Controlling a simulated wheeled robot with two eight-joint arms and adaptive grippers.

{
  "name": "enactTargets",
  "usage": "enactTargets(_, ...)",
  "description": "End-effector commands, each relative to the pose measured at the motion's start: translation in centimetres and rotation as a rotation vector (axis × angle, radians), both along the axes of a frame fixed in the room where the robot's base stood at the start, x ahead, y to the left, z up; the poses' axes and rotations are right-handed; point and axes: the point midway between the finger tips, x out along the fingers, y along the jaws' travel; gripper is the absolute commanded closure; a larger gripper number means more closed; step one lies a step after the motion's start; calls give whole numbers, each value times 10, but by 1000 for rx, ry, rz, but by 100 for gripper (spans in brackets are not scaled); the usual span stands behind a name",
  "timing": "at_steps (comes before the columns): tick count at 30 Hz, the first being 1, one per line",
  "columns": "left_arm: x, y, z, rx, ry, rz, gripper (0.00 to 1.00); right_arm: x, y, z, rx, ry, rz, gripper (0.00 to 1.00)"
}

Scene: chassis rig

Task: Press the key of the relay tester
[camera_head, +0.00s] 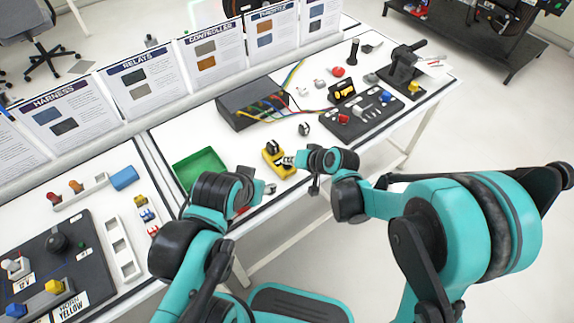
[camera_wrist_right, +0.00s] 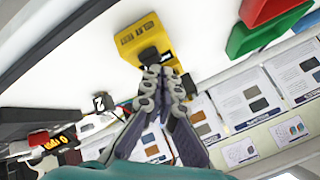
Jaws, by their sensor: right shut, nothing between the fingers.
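The relay tester, a yellow block (camera_head: 271,153) with a black key, lies on the white table right of the green tray. In the right wrist view the yellow block (camera_wrist_right: 140,38) shows dark lettering, and its black key (camera_wrist_right: 149,54) faces my fingers. My right gripper (camera_head: 289,161) is shut and empty at the tester's right side. In the wrist view its fingertips (camera_wrist_right: 163,72) are at the key and overlap its edge; contact cannot be told for sure. My left gripper (camera_head: 269,188) shows only partly, beyond my left wrist, and its fingers are unclear.
A green tray (camera_head: 199,167) stands left of the tester, with a red one partly hidden behind my left arm. A small black-and-white cube (camera_head: 304,129) and a dark box with coloured wires (camera_head: 252,103) stand behind. Upright panels line the table's back.

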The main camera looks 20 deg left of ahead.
Motion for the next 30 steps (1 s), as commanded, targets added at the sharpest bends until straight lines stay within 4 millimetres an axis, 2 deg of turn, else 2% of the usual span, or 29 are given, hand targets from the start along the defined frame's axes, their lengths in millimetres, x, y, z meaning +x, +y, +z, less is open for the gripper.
enactTargets(30, 0, 0, -7, 0, 0, 0, 53, 0, 0, -9, 0, 0, 0, 100)
